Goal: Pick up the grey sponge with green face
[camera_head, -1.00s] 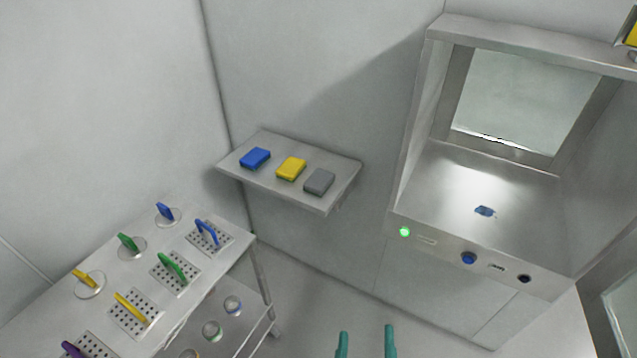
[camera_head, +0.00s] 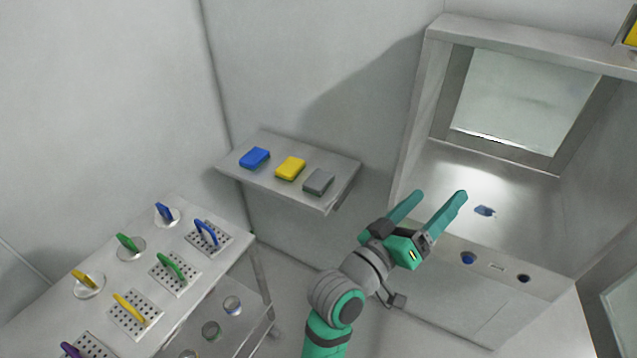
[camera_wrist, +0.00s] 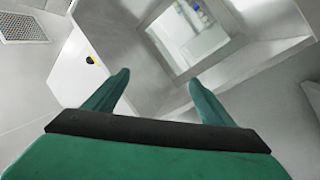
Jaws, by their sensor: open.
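The grey sponge (camera_head: 319,181) lies on the small wall shelf (camera_head: 262,179), at the right end of a row of three sponges. A thin green edge shows at its lower side; the rest of any green face is hidden. My gripper (camera_head: 436,201) is open and empty, in front of the steel pass-through cabinet, to the right of the shelf and apart from the sponge. In the wrist view my gripper (camera_wrist: 160,95) shows two spread green fingers with nothing between them; the grey sponge is not in that view.
A yellow sponge (camera_head: 291,168) and a blue sponge (camera_head: 255,158) lie beside the grey one. The steel cabinet (camera_head: 425,165) stands right of the shelf. A steel trolley (camera_head: 140,262) with several coloured handled tools stands at lower left.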

